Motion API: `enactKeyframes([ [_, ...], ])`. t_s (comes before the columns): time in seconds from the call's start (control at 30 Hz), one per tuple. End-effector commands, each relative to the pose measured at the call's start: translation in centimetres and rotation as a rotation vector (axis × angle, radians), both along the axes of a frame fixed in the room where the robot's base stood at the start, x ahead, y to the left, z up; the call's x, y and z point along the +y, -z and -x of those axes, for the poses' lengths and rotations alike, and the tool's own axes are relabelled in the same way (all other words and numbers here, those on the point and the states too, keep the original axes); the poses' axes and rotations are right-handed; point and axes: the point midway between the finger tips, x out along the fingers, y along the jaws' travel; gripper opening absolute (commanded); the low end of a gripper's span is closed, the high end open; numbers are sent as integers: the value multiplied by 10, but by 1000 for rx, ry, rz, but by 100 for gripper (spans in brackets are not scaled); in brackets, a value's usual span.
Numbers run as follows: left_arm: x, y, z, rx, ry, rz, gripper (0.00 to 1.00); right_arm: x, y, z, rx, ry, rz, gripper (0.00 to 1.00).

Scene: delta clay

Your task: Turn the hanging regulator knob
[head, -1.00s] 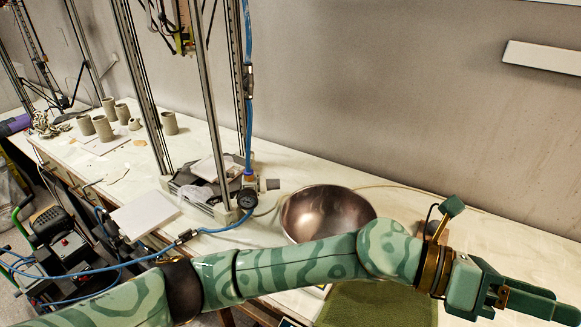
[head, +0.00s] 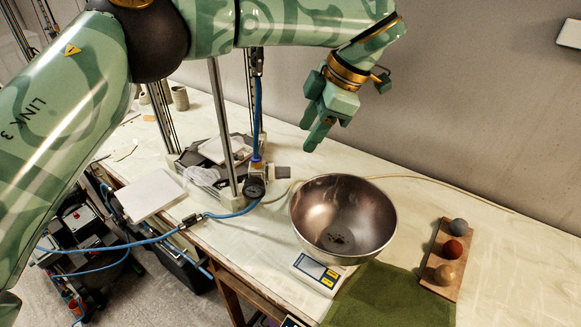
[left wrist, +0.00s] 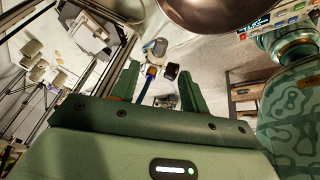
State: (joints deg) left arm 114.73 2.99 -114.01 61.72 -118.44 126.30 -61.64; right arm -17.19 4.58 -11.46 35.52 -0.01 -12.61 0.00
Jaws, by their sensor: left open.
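The regulator (head: 257,171) hangs on a blue hose beside the metal frame, with a round black gauge (head: 254,188) below. Its grey knob (head: 282,172) points right in the head view. My left gripper (head: 312,132) is above and right of the knob, apart from it, fingers pointing down. In the left wrist view the open, empty jaws (left wrist: 157,82) frame the hose, and the dark gauge (left wrist: 171,71) shows between the fingers. A grey rounded part, apparently the knob (left wrist: 158,46), lies beyond the fingertips. My right gripper is not seen.
A metal bowl (head: 342,190) stands on a scale (head: 318,273) right of the regulator. A wooden board (head: 440,285) with three balls is further right, near a green mat (head: 390,298). Frame posts (head: 222,130) stand close left. A white board (head: 152,194) lies left.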

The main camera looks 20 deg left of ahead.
Motion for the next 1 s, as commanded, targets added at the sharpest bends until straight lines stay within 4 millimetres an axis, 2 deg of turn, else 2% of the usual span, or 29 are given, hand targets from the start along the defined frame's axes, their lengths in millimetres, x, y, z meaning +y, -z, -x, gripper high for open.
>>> enactKeyframes([
  [0.03,6,16,0,6,0,2,45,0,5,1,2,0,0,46],
  [0.2,22,54,2,5,1,3,45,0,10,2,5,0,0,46],
  [0.4,36,85,2,3,1,3,45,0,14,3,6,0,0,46],
  [0.6,41,96,2,1,0,3,45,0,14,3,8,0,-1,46],
  [0.83,42,97,2,1,1,2,45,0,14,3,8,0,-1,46],
  [0.87,42,97,2,1,1,2,42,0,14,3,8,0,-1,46],
  [1.0,42,97,2,1,1,2,3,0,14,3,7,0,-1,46],
])
